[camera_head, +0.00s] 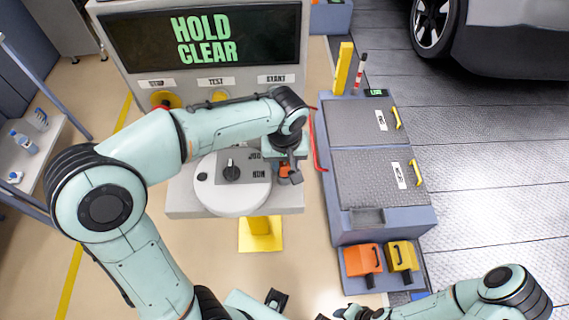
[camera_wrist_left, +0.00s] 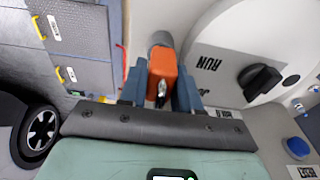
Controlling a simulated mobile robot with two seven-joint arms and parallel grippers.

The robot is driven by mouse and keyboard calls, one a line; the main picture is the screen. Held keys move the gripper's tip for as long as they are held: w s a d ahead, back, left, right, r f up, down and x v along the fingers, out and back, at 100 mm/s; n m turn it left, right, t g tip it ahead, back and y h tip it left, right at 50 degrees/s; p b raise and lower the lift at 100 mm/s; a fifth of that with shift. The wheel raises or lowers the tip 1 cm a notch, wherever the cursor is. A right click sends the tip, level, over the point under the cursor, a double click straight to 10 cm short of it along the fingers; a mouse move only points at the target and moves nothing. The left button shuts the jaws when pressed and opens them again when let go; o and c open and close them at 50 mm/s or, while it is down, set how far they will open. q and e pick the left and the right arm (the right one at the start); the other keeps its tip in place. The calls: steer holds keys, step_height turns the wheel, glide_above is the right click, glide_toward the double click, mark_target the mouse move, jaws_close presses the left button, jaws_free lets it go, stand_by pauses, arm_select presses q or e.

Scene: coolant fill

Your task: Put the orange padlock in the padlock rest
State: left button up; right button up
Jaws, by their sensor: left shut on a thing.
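My left gripper (camera_head: 288,178) is at the right side of the control pedestal, beside the white round dial plate. In the left wrist view its two blue-grey fingers (camera_wrist_left: 160,90) are shut on the orange padlock (camera_wrist_left: 163,75). Only a small orange part of the padlock (camera_head: 296,177) shows in the head view. A grey rounded piece (camera_wrist_left: 160,40) lies just beyond the padlock; I cannot tell whether it is the padlock rest or whether they touch. My right arm is at the bottom right, and its gripper is not clear at the lower edge.
The dial plate (camera_head: 225,195) carries a black knob (camera_head: 231,173). A screen (camera_head: 205,38) reading HOLD CLEAR stands behind. To the right is a grey cabinet (camera_head: 375,222) with yellow handles, with an orange box (camera_head: 362,259) and a yellow box (camera_head: 402,256) at its front.

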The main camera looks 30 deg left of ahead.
arm_select(q)
steer(key=shift+f, duration=0.6)
arm_select(e)
steer(key=shift+s+f, duration=0.1)
arm_select(q)
steer(key=o, duration=0.9)
steer(key=shift+f, duration=0.1)
steer(key=shift+c, duration=0.2)
arm_select(e)
steer(key=shift+f, duration=0.1)
arm_select(q)
steer(key=shift+r, duration=0.2)
steer(key=r, duration=0.4)
steer(key=s+r+p, duration=0.1)
steer(key=r, duration=0.6)
steer(key=shift+s+d+r, duration=0.15)
steer(key=shift+d+r, duration=0.25)
arm_select(e)
steer(key=shift+w+r, duration=0.35)
steer(key=shift+r, duration=0.2)
steer(key=shift+w+r, duration=0.3)
steer(key=shift+r, duration=0.25)
